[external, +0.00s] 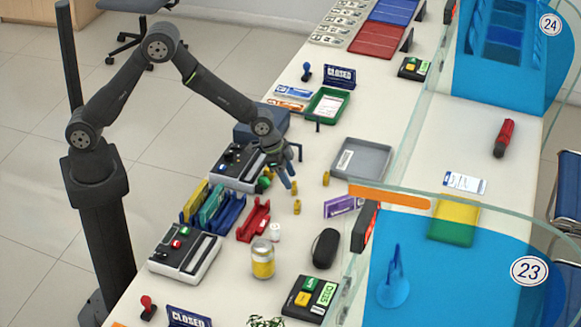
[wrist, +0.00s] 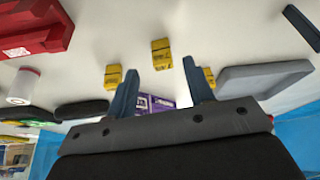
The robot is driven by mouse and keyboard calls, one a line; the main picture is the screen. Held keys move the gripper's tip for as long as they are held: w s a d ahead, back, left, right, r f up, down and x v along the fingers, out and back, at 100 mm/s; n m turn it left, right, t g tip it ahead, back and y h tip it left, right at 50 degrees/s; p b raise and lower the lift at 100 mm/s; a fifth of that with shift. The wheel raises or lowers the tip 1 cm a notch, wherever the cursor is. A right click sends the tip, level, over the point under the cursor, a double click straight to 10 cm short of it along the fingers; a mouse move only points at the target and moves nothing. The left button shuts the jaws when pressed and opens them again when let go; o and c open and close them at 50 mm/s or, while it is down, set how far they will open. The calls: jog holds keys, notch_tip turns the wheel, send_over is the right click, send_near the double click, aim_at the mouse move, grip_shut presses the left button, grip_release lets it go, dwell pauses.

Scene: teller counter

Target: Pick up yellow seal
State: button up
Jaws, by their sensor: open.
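Three small yellow seal-like blocks stand on the counter near my gripper (external: 290,172). One yellow block (external: 297,206) is nearest the camera, another yellow block (external: 294,187) is close by my fingers, and a third yellow block (external: 326,178) is to the right. In the wrist view, a yellow block (wrist: 161,52) with dark print shows between and beyond my open fingers (wrist: 160,68). Another yellow block (wrist: 113,77) is left of the left finger, and one (wrist: 208,76) is partly hidden by the right finger. My gripper is above the counter, empty.
A grey tray (external: 386,160) lies right of the blocks. A glass partition (external: 440,197) bounds the right side.

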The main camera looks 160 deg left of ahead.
aim_at(294, 188)
jog(key=shift+s+x, duration=0.1)
jog(key=shift+x, duration=0.9)
jog(key=shift+s+x, duration=0.15)
jog(key=shift+x, duration=0.8)
jog(key=shift+c, duration=0.2)
jog(key=c, duration=1)
